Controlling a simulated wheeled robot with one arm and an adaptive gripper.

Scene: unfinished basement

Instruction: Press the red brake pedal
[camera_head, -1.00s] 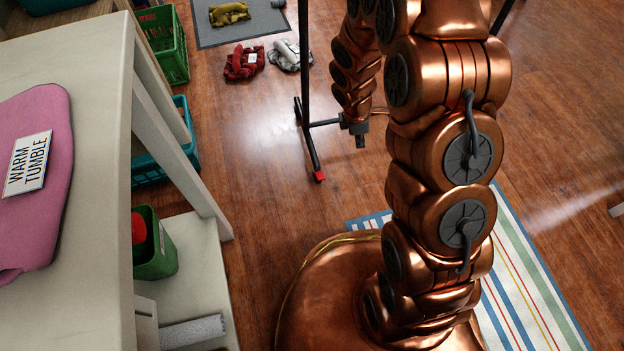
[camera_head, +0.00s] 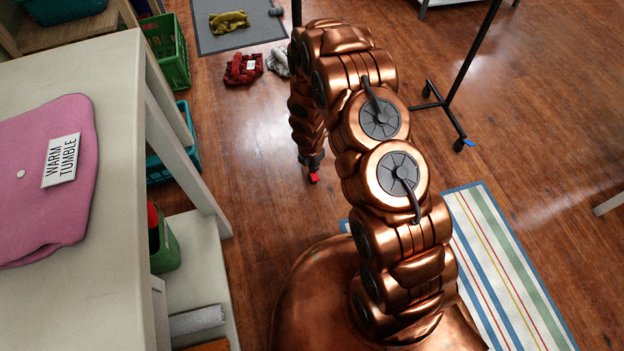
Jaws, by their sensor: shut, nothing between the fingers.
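The red brake pedal (camera_head: 314,179) is a small red piece low at the foot of a black wheeled rack (camera_head: 475,50), left of my arm. Only a little of it shows below my gripper. My gripper (camera_head: 312,169) is shut and empty, pointing down right at the pedal in this view. I cannot tell whether it touches the pedal. The near rack post is mostly hidden behind my arm. A small blue piece (camera_head: 463,144) sits on the rack's other foot, to the right.
A cream table (camera_head: 115,120) with a pink folded cloth (camera_head: 45,205) stands at left. Green (camera_head: 167,50) and teal (camera_head: 184,150) crates sit beside it. Dark red (camera_head: 243,66) and grey (camera_head: 279,60) cloths lie behind the pedal. A striped rug (camera_head: 520,270) lies at right. Wooden floor left of my gripper is clear.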

